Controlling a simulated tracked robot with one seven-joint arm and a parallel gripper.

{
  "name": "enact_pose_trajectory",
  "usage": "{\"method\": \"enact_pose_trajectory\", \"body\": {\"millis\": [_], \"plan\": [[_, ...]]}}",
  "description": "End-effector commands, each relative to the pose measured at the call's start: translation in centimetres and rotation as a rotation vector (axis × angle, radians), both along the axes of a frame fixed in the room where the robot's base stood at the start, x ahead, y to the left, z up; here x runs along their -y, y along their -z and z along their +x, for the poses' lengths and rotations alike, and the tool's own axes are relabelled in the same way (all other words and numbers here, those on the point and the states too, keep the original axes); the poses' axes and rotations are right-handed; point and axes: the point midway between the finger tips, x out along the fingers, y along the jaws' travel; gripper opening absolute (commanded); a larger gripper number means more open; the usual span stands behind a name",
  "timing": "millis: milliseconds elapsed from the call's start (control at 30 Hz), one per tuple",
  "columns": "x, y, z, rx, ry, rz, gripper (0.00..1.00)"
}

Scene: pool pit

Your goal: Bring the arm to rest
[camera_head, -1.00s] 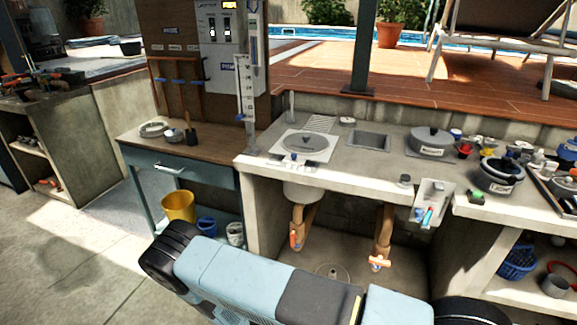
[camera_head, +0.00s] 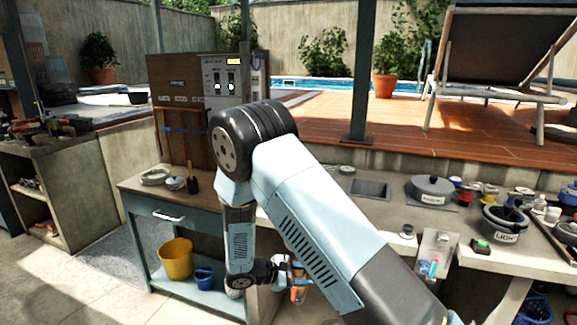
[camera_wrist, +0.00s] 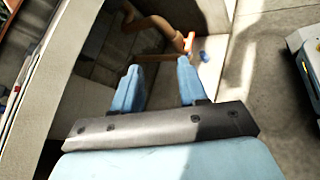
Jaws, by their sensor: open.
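My arm is raised in the head view, its blue and dark links bent at a high elbow. The forearm hangs down in front of the counter. My gripper (camera_head: 298,278) is low, near the opening under the counter, and is partly hard to make out against the pipe there. In the wrist view my gripper (camera_wrist: 161,76) shows two blue fingers spread apart with nothing between them. Beyond them are a pipe with an orange valve handle (camera_wrist: 189,42) and a small blue thing.
The concrete counter (camera_head: 335,205) is partly hidden by my arm. A blue side table (camera_head: 150,205) holds a yellow bucket (camera_head: 175,260) below. Open floor lies at left.

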Motion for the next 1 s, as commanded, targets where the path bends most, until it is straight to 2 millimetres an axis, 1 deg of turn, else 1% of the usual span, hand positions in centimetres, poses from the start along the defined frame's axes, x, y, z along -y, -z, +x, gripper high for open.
{"method": "enact_pose_trajectory", "body": {"millis": [33,100,467,600,767,1000], "plan": [[0.7,-1.6,0.1,0.012,0.038,0.034,0.43],[1.7,-3.3,-0.1,0.022,0.086,0.078,0.43],[6.4,-11.8,-1.8,0.090,0.316,0.307,0.43],[8.2,-14.8,-2.9,0.121,0.397,0.398,0.43],[10.2,-18.0,-4.4,0.164,0.487,0.503,0.43],[12.8,-22.5,-7.2,0.234,0.603,0.662,0.43]]}}
